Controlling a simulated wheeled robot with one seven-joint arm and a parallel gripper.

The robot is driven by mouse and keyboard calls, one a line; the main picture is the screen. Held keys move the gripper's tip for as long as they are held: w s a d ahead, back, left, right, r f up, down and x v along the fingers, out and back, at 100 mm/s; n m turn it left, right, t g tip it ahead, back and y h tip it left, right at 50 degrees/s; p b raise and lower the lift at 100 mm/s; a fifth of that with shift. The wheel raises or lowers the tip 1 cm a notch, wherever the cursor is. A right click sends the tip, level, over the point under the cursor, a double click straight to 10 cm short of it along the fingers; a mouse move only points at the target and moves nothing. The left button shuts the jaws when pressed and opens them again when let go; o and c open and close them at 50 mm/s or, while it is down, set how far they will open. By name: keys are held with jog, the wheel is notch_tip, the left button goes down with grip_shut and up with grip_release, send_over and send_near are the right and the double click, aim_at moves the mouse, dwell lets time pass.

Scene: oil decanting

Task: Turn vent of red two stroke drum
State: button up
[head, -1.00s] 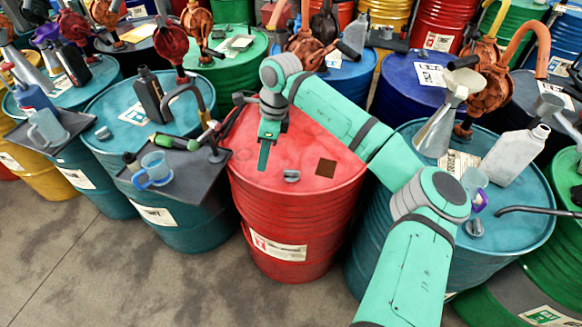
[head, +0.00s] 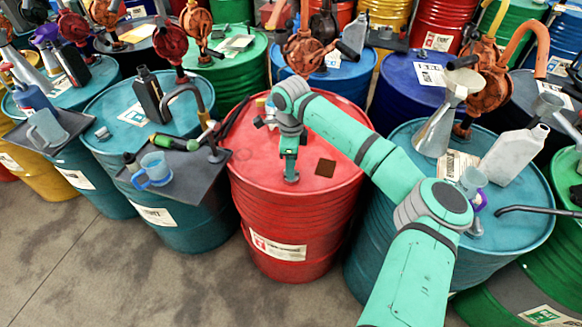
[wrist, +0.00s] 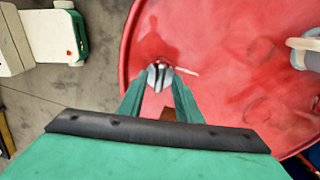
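The red drum (head: 300,215) stands upright in the middle of the head view, with a white label on its side. Its top (wrist: 235,70) fills much of the wrist view. The vent is a small grey cap (wrist: 160,76) near the drum's rim. It also shows in the head view (head: 291,179), right below my gripper (head: 291,172). In the wrist view my gripper (wrist: 159,88) is open and points down, with one finger on each side of the vent. I cannot tell whether the fingers touch it.
A brown square patch (head: 326,166) lies on the drum top. At left, a teal drum (head: 185,225) bears a dark tray (head: 192,183) with a blue jug (head: 153,168). At right, another teal drum (head: 510,240) bears a funnel (head: 440,125) and a white bottle (head: 514,156). Drums crowd behind.

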jog(key=shift+f, duration=0.55)
grip_shut()
